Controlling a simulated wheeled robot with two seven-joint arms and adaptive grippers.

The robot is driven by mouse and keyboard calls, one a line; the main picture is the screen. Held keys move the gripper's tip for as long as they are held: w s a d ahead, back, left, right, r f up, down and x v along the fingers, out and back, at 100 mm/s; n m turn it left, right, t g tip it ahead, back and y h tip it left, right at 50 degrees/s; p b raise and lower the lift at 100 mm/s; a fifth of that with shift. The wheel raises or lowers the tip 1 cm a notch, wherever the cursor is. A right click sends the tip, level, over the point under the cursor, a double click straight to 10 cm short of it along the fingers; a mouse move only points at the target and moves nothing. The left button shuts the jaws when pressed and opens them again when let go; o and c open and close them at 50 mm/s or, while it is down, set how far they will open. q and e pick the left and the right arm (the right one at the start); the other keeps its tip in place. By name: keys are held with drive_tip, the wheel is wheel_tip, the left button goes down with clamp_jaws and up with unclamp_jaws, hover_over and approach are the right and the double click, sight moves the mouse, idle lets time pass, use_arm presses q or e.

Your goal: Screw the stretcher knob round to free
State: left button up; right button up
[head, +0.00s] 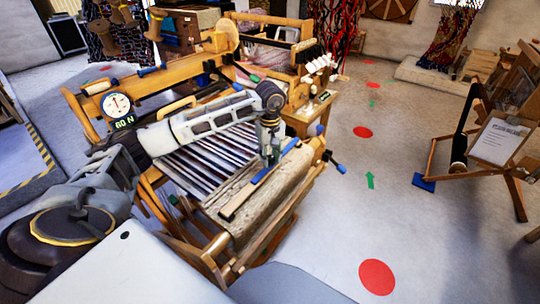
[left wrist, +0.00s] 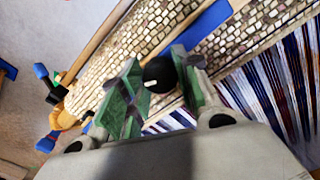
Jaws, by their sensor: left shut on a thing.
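The stretcher (head: 240,194), a flat wooden bar with blue parts, lies across the woven cloth (head: 275,197) at the front of the loom. My left gripper (head: 269,158) reaches down over the stretcher from the left. In the left wrist view, the round black knob (left wrist: 160,73) with a small white mark sits between the green fingers of my left gripper (left wrist: 157,82). The fingers are closed around the knob's sides. In the head view the knob is hidden by the gripper. My right gripper is in neither view.
The loom's striped warp (head: 205,160) lies behind the cloth. A round dial (head: 117,105) marked 60 N stands at the loom's left. Blue-ended handles (head: 335,163) stick out at its right. A stand with a clipboard (head: 497,141) is farther right, with open floor between.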

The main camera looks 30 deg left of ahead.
use_arm(q)
drive_tip(key=shift+n, duration=1.2)
drive_tip(key=n+p, duration=0.1)
drive_tip(key=n, duration=0.5)
drive_tip(key=shift+n+p, duration=0.3)
drive_tip(key=shift+n, duration=0.1)
drive_tip(key=n, duration=0.3)
drive_tip(key=shift+n+p, duration=0.35)
drive_tip(key=shift+n, duration=0.05)
drive_tip(key=n, duration=0.2)
drive_tip(key=shift+n, duration=0.4)
drive_tip(key=shift+n+p, duration=0.4)
drive_tip(key=shift+n, duration=0.2)
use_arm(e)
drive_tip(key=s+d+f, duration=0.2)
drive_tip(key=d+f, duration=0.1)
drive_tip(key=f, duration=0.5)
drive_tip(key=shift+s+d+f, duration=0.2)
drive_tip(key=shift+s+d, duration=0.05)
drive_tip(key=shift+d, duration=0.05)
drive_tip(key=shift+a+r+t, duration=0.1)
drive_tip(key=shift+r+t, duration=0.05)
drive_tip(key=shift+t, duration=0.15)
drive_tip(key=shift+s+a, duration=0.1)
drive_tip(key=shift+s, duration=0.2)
